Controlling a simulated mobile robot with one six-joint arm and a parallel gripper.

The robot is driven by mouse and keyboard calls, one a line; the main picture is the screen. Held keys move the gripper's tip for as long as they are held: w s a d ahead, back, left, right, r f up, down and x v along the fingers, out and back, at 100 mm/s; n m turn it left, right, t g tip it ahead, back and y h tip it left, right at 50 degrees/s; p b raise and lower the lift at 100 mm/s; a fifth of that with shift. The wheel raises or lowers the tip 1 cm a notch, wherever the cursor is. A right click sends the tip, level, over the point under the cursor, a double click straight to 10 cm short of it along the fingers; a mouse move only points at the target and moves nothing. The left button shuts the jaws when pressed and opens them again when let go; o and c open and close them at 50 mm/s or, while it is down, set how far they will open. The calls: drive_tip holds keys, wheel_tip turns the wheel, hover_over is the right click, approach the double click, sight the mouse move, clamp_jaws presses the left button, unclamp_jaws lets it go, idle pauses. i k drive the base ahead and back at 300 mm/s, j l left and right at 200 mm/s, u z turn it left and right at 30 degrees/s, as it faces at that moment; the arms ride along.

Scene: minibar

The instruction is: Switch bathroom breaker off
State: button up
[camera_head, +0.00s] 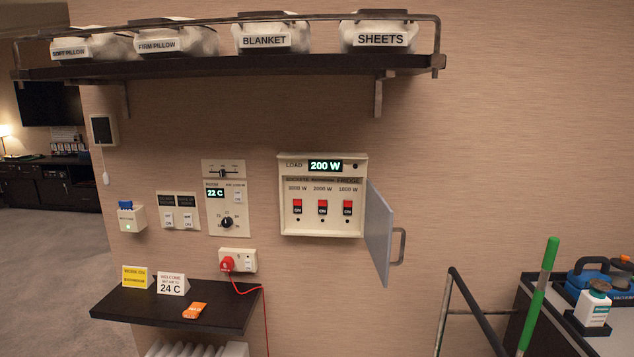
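A cream breaker box (288,225) is mounted on the wall near the middle of the view. Its grey door (378,235) is swung open to the right. Inside, three red-topped breakers stand in a row, each marked ON. They are the left breaker (297,207) under "SOCKETS" and "3000 W", the middle breaker (322,207) under "2000 W", and the right breaker (347,208) under "FRIDGE" and "1500 W". The middle name is too small to read surely but looks like "BATHROOM". The load display (325,166) reads 200 W. My gripper is not in view.
The open door and its handle (400,245) jut out from the wall. A shelf (230,66) with labelled bags hangs above. A thermostat panel (225,198) and a socket with red plug (237,261) are left. A dark ledge (210,320) juts out lower left. A cart (560,335) stands right.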

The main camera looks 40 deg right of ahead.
sight(322, 203)
drive_tip(key=z, duration=1.25)
